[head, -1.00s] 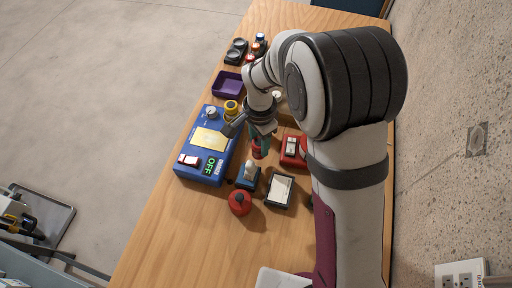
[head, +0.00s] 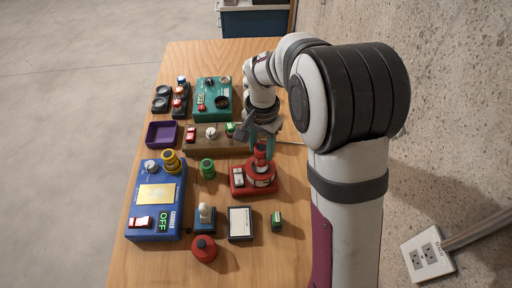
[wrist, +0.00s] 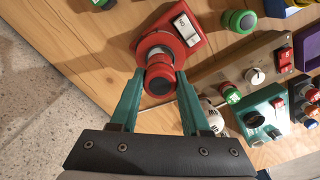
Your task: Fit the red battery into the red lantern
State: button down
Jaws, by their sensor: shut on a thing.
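The red lantern (head: 240,188) stands on the table, a red base with a white rocker switch and a round housing. In the wrist view the lantern (wrist: 190,22) lies just beyond my fingertips. The red battery (head: 261,157), a red cylinder with a dark end, is between the teal fingers of my gripper (head: 263,146). In the wrist view the battery (wrist: 159,80) sits between the fingertips of my shut gripper (wrist: 158,88) and overlaps the lantern's round housing. I cannot tell how far it is inside the housing.
A blue panel box (head: 143,215) with a yellow plate and green OFF display stands left. A green cylinder (head: 207,169) stands between it and the lantern. A red knobbed piece (head: 204,249), a framed card (head: 240,224) and a small green block (head: 277,221) are nearer. A purple tray (head: 161,134) is behind.

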aim_at(261, 158)
jog(key=shift+f, duration=1.5)
jog(key=shift+f, duration=0.55)
jog(key=c, duration=0.7)
grip_release()
jog(key=shift+o, duration=0.2)
jog(key=shift+r, duration=5.5)
jog(key=s+d+r+n+y, duration=0.1)
jog(key=s+d+n, duration=0.1)
jog(key=s, duration=2.5)
jog(key=shift+d+r+y, duration=0.15)
jog(key=shift+r+y, duration=0.05)
jog(key=shift+y, duration=0.2)
